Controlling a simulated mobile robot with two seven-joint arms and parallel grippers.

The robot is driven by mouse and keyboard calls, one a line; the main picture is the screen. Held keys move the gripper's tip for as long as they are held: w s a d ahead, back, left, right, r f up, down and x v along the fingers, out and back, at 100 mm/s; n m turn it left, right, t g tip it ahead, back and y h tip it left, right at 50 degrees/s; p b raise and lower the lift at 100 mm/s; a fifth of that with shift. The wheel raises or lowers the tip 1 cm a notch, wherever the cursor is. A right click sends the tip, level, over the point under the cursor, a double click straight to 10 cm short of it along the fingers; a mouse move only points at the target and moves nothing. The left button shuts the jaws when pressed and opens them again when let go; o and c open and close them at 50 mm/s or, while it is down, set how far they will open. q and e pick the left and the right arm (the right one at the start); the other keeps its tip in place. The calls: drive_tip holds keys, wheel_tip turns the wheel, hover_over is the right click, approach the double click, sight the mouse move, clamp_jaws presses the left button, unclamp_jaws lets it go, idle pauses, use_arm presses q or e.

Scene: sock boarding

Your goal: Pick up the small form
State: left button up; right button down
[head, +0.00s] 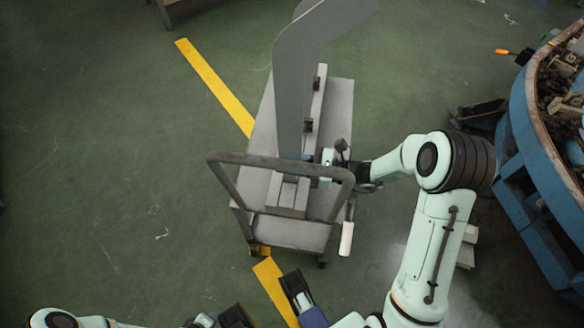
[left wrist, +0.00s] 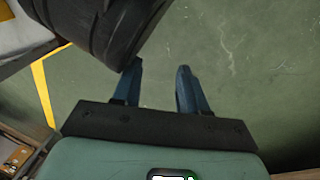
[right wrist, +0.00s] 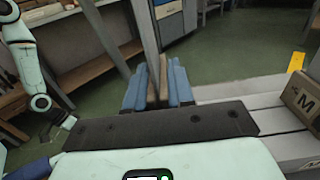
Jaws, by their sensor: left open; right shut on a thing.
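A tall grey leg-shaped form (head: 294,90) stands up from the grey cart (head: 340,105) in the head view. I cannot read a size on it. My right gripper (head: 316,160) is at its lower part, just behind the cart handle. In the right wrist view the right gripper (right wrist: 157,72) is shut, with its blue fingers on both sides of the form's narrow upright edge (right wrist: 145,28). The form's lower end is partly hidden by the gripper. My left gripper (left wrist: 155,75) is open and empty over the floor in the left wrist view.
A block marked M (right wrist: 302,98) sits on the cart at the right. The cart's handle (head: 280,162) stands close to my right gripper. A blue-sided workbench (head: 535,160) with clutter is at the right. Green floor is free left of the cart.

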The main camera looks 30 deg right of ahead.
sight(290, 99)
wheel_tip(290, 99, up, 5)
drive_tip(key=shift+r+p, duration=0.1)
drive_tip(key=shift+p, duration=0.6)
wheel_tip(290, 99, up, 9)
drive_tip(key=p, duration=0.2)
drive_tip(key=shift+p, duration=0.3)
drive_tip(key=shift+r+p, duration=0.35)
drive_tip(key=shift+r, duration=0.25)
drive_tip(key=shift+r+p, duration=1.05)
drive_tip(key=shift+r, duration=0.05)
drive_tip(key=shift+r+p, duration=0.4)
drive_tip(key=shift+r, duration=0.1)
drive_tip(key=shift+r+p, duration=0.85)
drive_tip(key=shift+r, duration=0.1)
use_arm(q)
drive_tip(key=s+d+r+g, duration=0.1)
drive_tip(key=s+d+r, duration=0.1)
drive_tip(key=s+r, duration=0.1)
drive_tip(key=s+d+r+g+h+p, duration=0.1)
drive_tip(key=s+r, duration=0.2)
drive_tip(key=r, duration=0.3)
drive_tip(key=s+d+r+m+g+h+p, duration=0.1)
drive_tip(key=s+d+r, duration=0.1)
drive_tip(key=s+r, duration=0.1)
drive_tip(key=shift+d+r, duration=0.35)
drive_tip(key=shift+r, duration=0.45)
use_arm(e)
drive_tip(key=shift+r, duration=1.15)
use_arm(q)
drive_tip(key=shift+s, duration=0.1)
